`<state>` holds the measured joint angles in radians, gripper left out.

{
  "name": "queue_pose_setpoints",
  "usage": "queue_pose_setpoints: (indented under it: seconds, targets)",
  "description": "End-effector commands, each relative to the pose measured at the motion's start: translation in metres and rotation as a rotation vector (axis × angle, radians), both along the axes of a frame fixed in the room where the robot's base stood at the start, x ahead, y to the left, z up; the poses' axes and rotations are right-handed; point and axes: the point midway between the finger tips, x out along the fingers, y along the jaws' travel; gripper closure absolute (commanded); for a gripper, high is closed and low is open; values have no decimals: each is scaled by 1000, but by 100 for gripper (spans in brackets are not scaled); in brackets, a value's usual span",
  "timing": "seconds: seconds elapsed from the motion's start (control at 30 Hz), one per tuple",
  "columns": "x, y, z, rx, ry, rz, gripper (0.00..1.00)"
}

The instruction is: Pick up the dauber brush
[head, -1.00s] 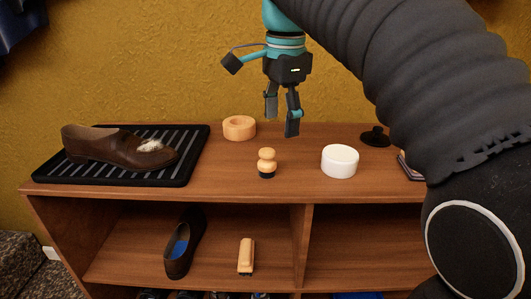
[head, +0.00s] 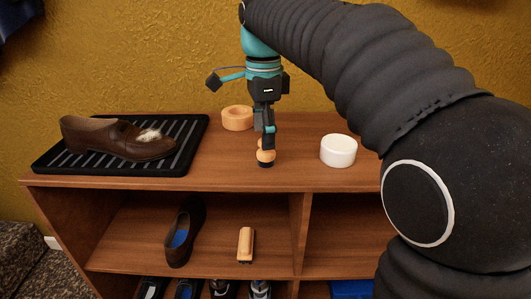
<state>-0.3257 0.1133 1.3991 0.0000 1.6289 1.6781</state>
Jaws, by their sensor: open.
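The dauber brush (head: 265,158) stands upright on the shelf top, with a rounded pale wooden handle and a dark base. My gripper (head: 265,143) points down directly over it. The fingers overlap the upper part of the handle in the head view and partly hide it. The gripper is open. I cannot tell whether the fingers touch the handle.
A tan ring-shaped roll (head: 237,118) lies just behind and left. A white round tub (head: 338,150) stands to the right. A black ribbed tray (head: 60,164) with a brown shoe (head: 115,138) is at the left. A wooden brush (head: 246,245) lies on the shelf below.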

Motion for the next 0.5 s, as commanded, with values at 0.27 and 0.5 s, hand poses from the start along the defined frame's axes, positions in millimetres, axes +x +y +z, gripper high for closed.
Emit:
queue_pose_setpoints:
  seconds: [0.27,0.5]
  targets:
    - [0,-5,-29,-1,3,-1,28]
    - [0,-6,-53,0,1,0,28]
